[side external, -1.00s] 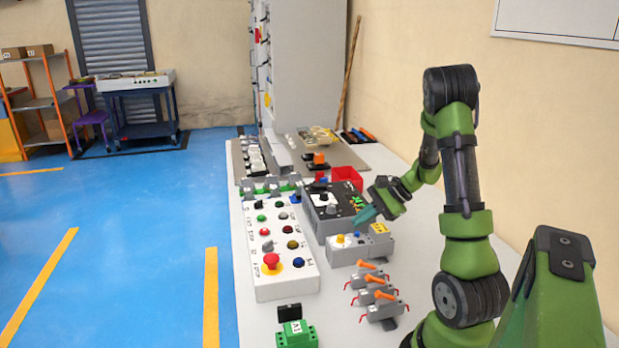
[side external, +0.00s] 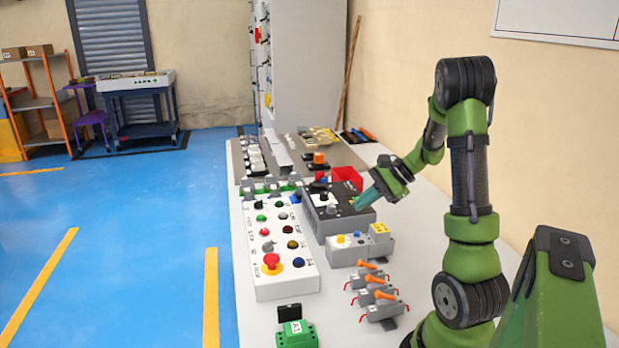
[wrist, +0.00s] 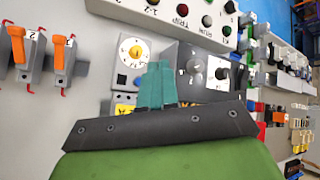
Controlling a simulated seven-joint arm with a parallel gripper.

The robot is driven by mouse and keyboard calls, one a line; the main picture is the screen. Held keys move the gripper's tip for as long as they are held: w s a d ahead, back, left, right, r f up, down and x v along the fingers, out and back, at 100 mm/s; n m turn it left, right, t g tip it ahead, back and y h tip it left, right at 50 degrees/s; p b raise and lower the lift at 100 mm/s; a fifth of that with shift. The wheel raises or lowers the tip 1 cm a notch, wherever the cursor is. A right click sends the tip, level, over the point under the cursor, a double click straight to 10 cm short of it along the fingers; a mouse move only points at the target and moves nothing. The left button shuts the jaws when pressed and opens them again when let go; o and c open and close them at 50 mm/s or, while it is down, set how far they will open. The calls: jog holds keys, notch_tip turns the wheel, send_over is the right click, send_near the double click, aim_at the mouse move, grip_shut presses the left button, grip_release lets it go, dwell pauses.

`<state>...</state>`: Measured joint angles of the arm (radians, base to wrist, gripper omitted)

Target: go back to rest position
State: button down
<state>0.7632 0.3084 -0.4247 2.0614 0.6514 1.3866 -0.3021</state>
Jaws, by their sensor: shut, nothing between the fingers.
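My gripper (side external: 366,199) is above the right side of the dark-topped grey control box (side external: 328,226) in the side view. Its teal fingers are together and hold nothing. In the wrist view the shut fingers (wrist: 158,84) show over the table side, between the small grey box with a yellow dial (wrist: 131,50) and the dark-topped box with round knobs (wrist: 200,65). The fingers hide part of both boxes. I cannot tell whether the fingertips touch the box.
A long white button panel (side external: 283,280) with a red mushroom button lies left of the boxes. Several orange-levered grey clamps (side external: 380,305) and a green block (side external: 296,335) lie nearer. A red bin (side external: 347,177) stands behind. The table's right side (side external: 420,220) is clear.

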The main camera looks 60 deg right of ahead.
jog(key=shift+s+a+f+g, duration=0.15)
jog(key=shift+s+f+g, duration=0.3)
jog(key=shift+f, duration=0.15)
jog(key=shift+s+a+n+g, duration=0.25)
jog(key=shift+a+n+g, duration=0.15)
jog(key=shift+a, duration=0.65)
jog(key=s+a+r+n, duration=0.1)
jog(key=a+r+n, duration=0.3)
jog(key=a, duration=0.5)
jog(key=s+a+r+n+h, duration=0.1)
jog(key=a+r+n, duration=0.3)
jog(key=a+n, duration=0.3)
jog(key=a+r+n+h, duration=0.1)
jog(key=a+r+n, duration=0.2)
jog(key=a, duration=0.7)
jog(key=n, duration=0.2)
jog(key=shift+s+a+r+n+t, duration=0.35)
jog(key=shift+s+r+n, duration=0.05)
